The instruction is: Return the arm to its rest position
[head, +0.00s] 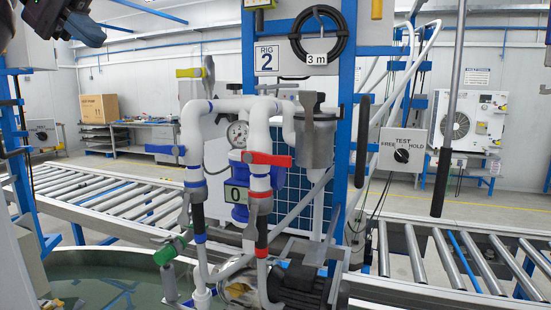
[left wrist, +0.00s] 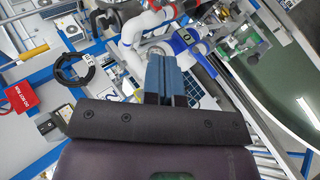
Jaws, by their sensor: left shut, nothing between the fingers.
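My left gripper (head: 86,29) is in the upper left corner of the head view, raised and well to the left of the pump rig. In the left wrist view its two blue fingers (left wrist: 166,75) lie together, shut with nothing between them. No object hangs from it. Most of the left arm is cut off by the picture edge. My right gripper is not in view.
The pump rig with white pipes (head: 260,130), a red-handled valve (head: 270,159) and a pressure gauge (head: 237,134) stands mid-picture. A TEST switch box (head: 402,150) is right of it. Roller conveyors (head: 110,205) run behind. A water tank (head: 110,285) lies lower left.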

